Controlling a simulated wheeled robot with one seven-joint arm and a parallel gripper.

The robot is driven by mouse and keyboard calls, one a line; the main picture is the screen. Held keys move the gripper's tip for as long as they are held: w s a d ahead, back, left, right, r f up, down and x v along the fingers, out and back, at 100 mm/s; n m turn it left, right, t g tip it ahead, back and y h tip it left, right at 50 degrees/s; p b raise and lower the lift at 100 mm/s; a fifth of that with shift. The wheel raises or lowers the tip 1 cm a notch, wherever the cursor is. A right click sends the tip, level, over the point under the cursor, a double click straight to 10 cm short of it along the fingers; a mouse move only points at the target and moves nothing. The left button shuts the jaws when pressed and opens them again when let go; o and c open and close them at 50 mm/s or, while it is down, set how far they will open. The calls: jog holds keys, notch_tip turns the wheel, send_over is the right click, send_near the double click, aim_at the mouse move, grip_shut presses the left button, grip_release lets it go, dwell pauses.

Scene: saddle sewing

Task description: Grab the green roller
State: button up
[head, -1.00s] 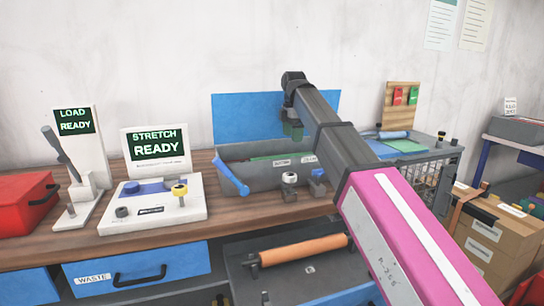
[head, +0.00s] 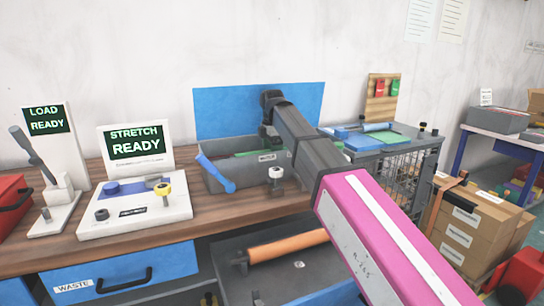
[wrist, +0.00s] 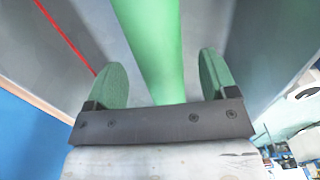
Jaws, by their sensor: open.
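The green roller (wrist: 152,45) runs lengthwise between my two finger pads in the wrist view, with space on both sides. My gripper (wrist: 163,60) is open and not closed on it; I cannot tell how deep the pads reach around it. In the head view, my gripper (head: 270,138) is low over the grey bin (head: 225,180) and mostly hidden by my arm. A green strip (head: 245,153) inside that bin seems to be part of the roller.
A blue raised lid (head: 225,110) stands behind the bin. A blue handle (head: 215,173) and a knob (head: 276,175) are at its front. The STRETCH device (head: 135,205) is left. An orange roller (head: 288,245) lies in an open drawer below. A wire basket (head: 405,170) stands right.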

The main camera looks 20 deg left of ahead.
notch_tip(320, 180, down, 2)
jog(key=shift+f, duration=0.15)
jog(key=shift+c, duration=0.4)
grip_shut()
